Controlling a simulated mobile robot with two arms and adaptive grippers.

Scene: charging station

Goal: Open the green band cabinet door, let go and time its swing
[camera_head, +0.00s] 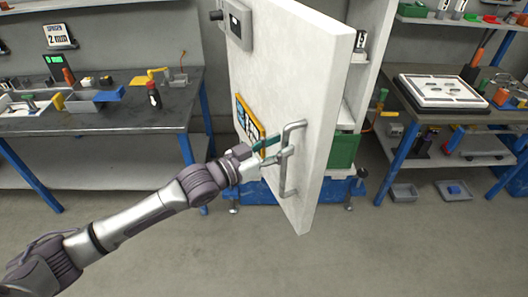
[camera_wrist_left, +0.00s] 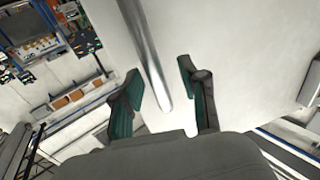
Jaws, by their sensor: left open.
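The white cabinet door (camera_head: 285,85) stands swung open in the middle of the head view, its face to the left. I see no green band on the visible face. A grey bar handle (camera_head: 286,180) is on the door near its free edge. My left gripper (camera_head: 284,147) is at the handle with its fingers apart. In the left wrist view, the handle (camera_wrist_left: 146,50) runs between the two green-padded fingers of the gripper (camera_wrist_left: 160,75), with gaps showing on both sides. My right gripper is not in view.
The open cabinet holds a green bin (camera_head: 343,151). An orange-framed panel (camera_head: 249,126) and a grey box (camera_head: 238,24) are on the door face. Workbenches stand left (camera_head: 110,122) and right (camera_head: 415,98). The floor (camera_head: 390,250) in front is clear.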

